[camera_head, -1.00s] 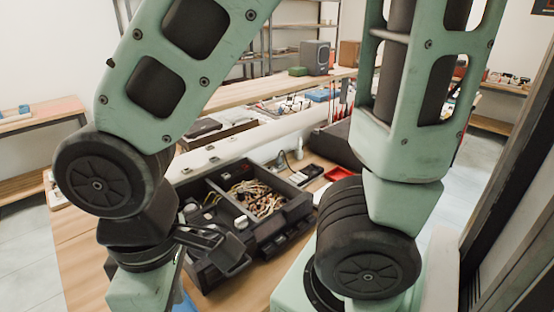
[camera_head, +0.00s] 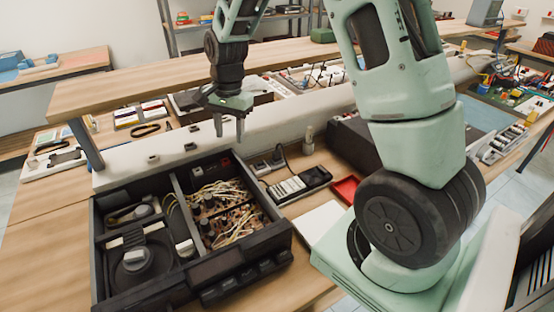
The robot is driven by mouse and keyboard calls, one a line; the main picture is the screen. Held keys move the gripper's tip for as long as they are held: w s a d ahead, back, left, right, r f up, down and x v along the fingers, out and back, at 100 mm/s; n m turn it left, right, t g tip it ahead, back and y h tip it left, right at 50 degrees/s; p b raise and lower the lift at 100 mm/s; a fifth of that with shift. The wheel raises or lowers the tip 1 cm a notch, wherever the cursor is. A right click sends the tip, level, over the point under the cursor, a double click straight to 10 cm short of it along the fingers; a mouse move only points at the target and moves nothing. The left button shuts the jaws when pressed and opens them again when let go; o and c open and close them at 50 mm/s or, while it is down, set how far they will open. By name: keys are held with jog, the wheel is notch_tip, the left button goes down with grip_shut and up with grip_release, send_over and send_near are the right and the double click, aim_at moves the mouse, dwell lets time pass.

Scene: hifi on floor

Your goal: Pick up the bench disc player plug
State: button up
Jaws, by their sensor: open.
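The bench disc player (camera_head: 200,280) is a black open-topped case at the lower left, with a round disc mechanism in its left bay and a circuit board with pale wires in its right bay. What looks like a small dark plug (camera_head: 278,157) with a black cord sits at a grey socket strip just beyond the case's right corner; its details are too small to tell. My gripper (camera_head: 230,130) hangs fingers down above the white rail behind the case. It is open and empty, up and to the left of the plug.
A small bottle (camera_head: 307,140) stands right of the plug. A black multimeter-like tray (camera_head: 297,185) and a red tray (camera_head: 345,190) lie in front of it. A raised wooden shelf (camera_head: 130,95) runs behind my gripper. Bare bench lies left of the case.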

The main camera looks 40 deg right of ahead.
jog(key=w+d+f+m+h, duration=0.1)
jog(key=d+f+m, duration=0.25)
jog(key=d, duration=0.55)
jog(key=w+d+f+m, duration=0.1)
jog(key=d+f+m, duration=0.25)
jog(key=d, duration=0.55)
jog(key=m+p, duration=0.1)
send_over(277, 151)
jog(key=f, duration=0.5)
jog(key=shift+w+a+f, duration=0.1)
jog(key=shift+a+f, duration=0.1)
jog(key=shift+d+f+p, duration=0.15)
jog(key=shift+f+p, duration=1.2)
jog(key=shift+f, duration=1.55)
grip_shut()
